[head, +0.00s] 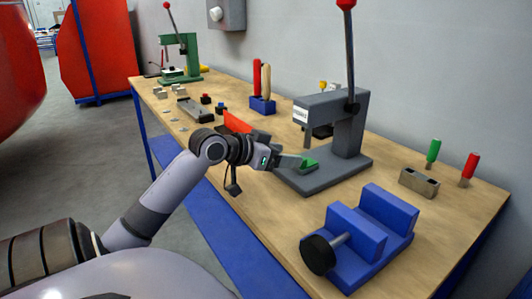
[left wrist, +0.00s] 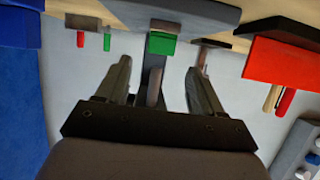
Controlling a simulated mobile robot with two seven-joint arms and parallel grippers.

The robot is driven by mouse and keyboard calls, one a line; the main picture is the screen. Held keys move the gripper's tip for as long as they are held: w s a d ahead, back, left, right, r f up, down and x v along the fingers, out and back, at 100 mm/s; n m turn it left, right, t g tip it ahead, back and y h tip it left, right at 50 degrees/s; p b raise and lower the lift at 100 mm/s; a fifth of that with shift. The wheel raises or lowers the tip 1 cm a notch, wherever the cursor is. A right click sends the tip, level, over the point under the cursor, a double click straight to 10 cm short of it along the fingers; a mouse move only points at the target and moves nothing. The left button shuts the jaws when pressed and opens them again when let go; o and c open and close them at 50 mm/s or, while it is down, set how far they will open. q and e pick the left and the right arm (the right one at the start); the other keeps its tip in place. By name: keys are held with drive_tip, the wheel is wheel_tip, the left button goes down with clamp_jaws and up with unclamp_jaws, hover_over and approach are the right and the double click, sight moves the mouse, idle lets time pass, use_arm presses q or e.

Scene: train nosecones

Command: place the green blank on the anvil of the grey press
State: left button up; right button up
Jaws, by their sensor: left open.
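The green blank (head: 309,163) is a small block at the front of the grey press (head: 347,135), low over its base plate (head: 325,178). It also shows in the left wrist view (left wrist: 161,44), just beyond the fingertips. Whether it rests squarely on the anvil I cannot tell; the anvil is not clearly distinguishable. My left gripper (head: 299,162) reaches in from the left beside the blank. In the left wrist view its two fingers (left wrist: 157,72) are spread apart with a gap, and the blank is not clamped. My right gripper is not in view.
A blue vise (head: 365,240) stands at the front of the bench. A metal block (head: 418,182) and green and red-handled tools (head: 432,152) are on the right. A red bin (head: 237,122), a tool holder (head: 263,105) and a green press (head: 181,58) lie further back.

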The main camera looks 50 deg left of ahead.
use_arm(q)
drive_tip(key=v, duration=0.5)
drive_tip(key=shift+s+r, duration=0.1)
drive_tip(key=shift+s, duration=0.05)
idle(0.5)
